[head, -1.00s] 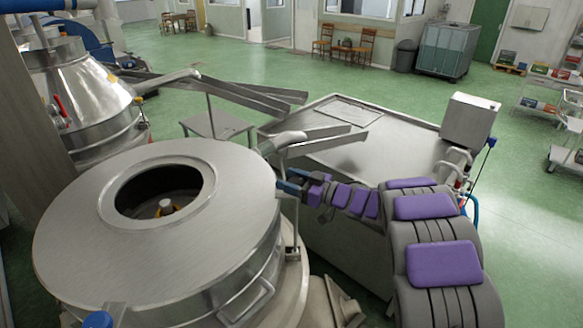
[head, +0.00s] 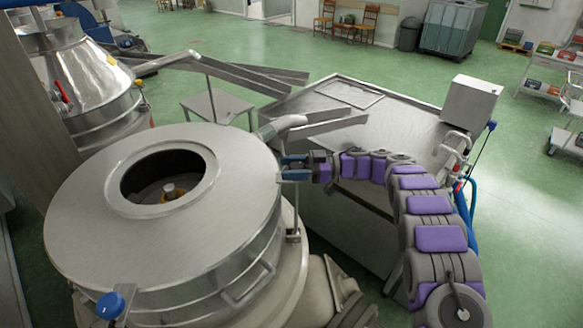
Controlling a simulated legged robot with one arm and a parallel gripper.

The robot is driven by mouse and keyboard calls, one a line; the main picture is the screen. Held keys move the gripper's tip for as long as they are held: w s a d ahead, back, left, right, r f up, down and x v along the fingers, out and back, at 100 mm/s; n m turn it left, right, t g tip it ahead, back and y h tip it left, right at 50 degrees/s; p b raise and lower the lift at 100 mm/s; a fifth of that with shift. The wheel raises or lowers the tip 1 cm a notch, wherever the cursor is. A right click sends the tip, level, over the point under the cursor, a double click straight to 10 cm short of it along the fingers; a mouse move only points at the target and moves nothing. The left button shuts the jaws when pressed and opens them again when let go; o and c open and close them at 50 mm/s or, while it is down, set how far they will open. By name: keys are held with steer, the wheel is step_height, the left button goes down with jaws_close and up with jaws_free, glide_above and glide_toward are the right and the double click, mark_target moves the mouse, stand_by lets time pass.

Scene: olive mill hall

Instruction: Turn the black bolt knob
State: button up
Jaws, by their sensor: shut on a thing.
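My gripper (head: 293,168) shows in the head view at the right side of the round steel machine (head: 85,200), just below its spout. Its blue fingers are shut at the machine's edge. The black bolt knob cannot be made out; the fingers seem to cover it. My arm reaches in from the right, nearly level at the wrist. How far the knob is turned cannot be seen.
The spout (head: 282,126) is close above my gripper. A large steel table (head: 395,125) with a box (head: 470,103) stands behind my arm. A blue knob (head: 110,305) is at the machine's front left.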

steer(key=shift+f+n+g, duration=0.2)
steer(key=shift+n+g, duration=0.4)
steer(key=shift+g, duration=0.3)
steer(key=shift+s, duration=0.1)
steer(key=shift+r+n+g+h, duration=0.1)
steer(key=shift+n+g+h, duration=0.35)
steer(key=shift+g, duration=0.35)
steer(key=o, duration=0.7)
steer(key=shift+o, duration=1.4)
steer(key=shift+a, duration=0.1)
steer(key=shift+b, duration=0.35)
